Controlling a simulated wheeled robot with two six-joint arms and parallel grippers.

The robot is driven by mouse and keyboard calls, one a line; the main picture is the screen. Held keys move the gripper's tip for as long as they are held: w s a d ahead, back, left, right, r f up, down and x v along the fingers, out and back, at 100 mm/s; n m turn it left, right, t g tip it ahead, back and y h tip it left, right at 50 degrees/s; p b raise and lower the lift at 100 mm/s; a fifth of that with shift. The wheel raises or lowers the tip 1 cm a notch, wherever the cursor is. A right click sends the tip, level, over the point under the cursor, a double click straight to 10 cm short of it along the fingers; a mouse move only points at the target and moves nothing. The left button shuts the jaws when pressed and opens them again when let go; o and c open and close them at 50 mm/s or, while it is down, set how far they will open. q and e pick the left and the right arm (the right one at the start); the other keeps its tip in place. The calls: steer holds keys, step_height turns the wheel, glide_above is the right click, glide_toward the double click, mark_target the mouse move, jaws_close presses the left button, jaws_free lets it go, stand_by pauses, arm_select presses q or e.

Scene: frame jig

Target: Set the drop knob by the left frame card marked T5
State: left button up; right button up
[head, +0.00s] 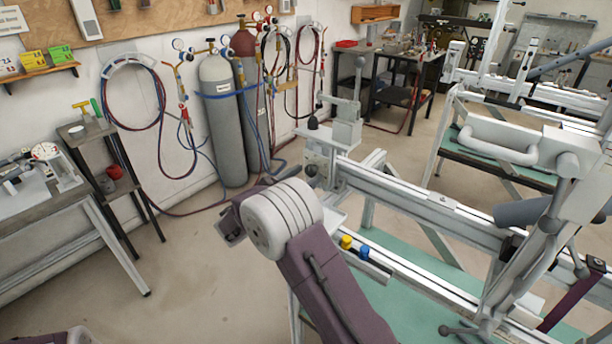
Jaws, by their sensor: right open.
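The frame jig (400,190) is a long pale metal beam on legs, running from the middle to the right. A yellow knob (346,242) and a blue knob (364,252) stand on its near lower rail. Dark round knobs (312,122) show on the upright head at its left end. I cannot tell which of these is the drop knob. No card with a readable T5 shows. My right gripper (230,230) is open and seems empty, left of the jig's left end, partly hidden by my arm's round pale joint. My left gripper is out of view.
Small yellow and green cards (33,60) sit on a wall shelf; their print is unreadable. Gas cylinders (221,120) and hoses line the wall. A workbench (60,210) stands at the left. Open floor (190,270) lies between it and the jig.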

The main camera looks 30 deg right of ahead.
steer(key=shift+w+d, duration=0.1)
steer(key=shift+d, duration=0.2)
jaws_close()
steer(key=shift+f+m+b, duration=0.25)
steer(key=shift+m+b, duration=0.85)
steer(key=shift+b, duration=0.1)
steer(key=m+b, duration=0.6)
steer(key=b, duration=0.1)
steer(key=shift+m, duration=0.4)
steer(key=shift+r+m+b, duration=0.15)
steer(key=shift+m+b, duration=1.25)
steer(key=shift+b, duration=0.3)
